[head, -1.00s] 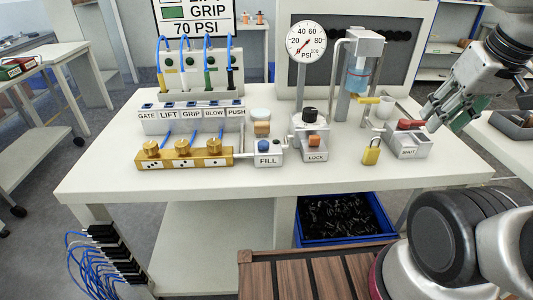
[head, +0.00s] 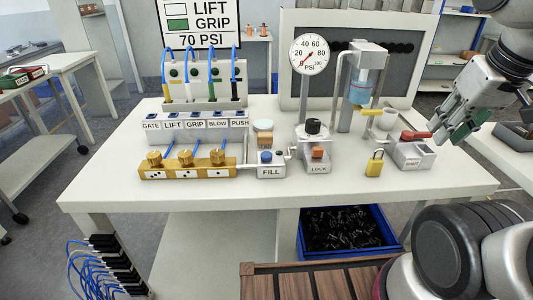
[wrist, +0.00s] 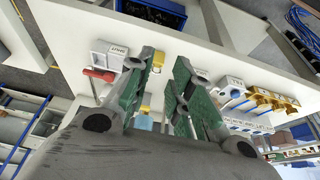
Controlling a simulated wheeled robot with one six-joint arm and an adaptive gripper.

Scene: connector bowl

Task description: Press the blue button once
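The blue button (head: 265,157) is a small round knob on top of the grey FILL block (head: 271,172), at the front middle of the white table in the head view. In the wrist view the FILL block (wrist: 232,84) lies right of the fingers, with a blue spot on it. My gripper (head: 445,135) hangs at the table's right end, above and beside the grey block with the red handle, well to the right of the blue button. In the wrist view the green-padded fingers (wrist: 166,62) stand apart with nothing between them.
Labelled switches (head: 196,124) and a brass valve block (head: 187,168) are left of FILL. A pressure gauge (head: 310,53) rises behind.

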